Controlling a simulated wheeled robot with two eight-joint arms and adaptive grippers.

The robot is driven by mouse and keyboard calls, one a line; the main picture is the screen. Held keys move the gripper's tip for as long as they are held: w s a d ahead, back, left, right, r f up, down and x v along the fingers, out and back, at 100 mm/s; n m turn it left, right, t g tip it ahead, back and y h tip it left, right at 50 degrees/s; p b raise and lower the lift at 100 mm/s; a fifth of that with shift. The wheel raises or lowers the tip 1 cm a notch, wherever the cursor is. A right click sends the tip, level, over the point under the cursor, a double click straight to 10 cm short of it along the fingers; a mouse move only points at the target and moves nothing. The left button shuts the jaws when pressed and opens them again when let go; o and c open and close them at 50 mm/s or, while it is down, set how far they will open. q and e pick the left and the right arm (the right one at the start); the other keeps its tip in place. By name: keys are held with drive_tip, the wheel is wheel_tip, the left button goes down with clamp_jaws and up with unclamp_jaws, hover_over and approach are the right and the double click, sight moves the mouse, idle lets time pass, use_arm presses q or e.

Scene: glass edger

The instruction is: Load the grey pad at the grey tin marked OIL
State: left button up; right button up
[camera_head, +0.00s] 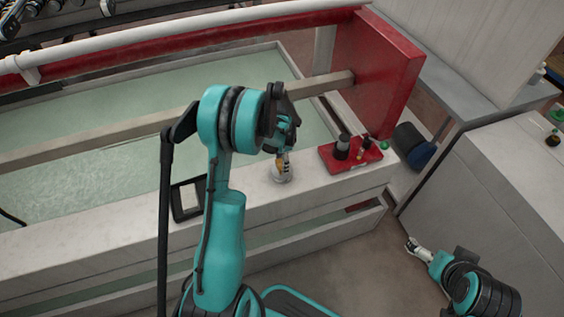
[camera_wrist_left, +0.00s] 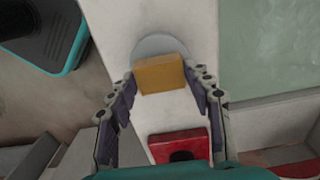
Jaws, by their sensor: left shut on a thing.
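My left gripper (camera_head: 283,152) is above the white ledge, shut on a small ochre block (camera_wrist_left: 160,74); the block also shows in the head view (camera_head: 280,161). No grey face of a pad can be seen on it. A round, pale grey tin (camera_wrist_left: 152,46) stands on the ledge under and just beyond the block in the left wrist view; it also shows in the head view (camera_head: 283,177). I cannot tell whether block and tin touch, and no OIL marking is readable. My right gripper (camera_head: 411,246) is low at the right, away from the ledge; its fingers are too small to judge.
A red tray (camera_head: 328,158) with a black cylinder (camera_head: 342,148) and small bottles stands right of the tin. A black-framed tray (camera_head: 180,201) lies to the left. Behind the ledge is a water-filled trough (camera_head: 100,165) with a beam across it. A red upright panel (camera_head: 378,70) closes its right end.

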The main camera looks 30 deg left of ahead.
use_arm(q)
drive_tip(key=shift+r+p, duration=1.75)
drive_tip(key=shift+r, duration=1.35)
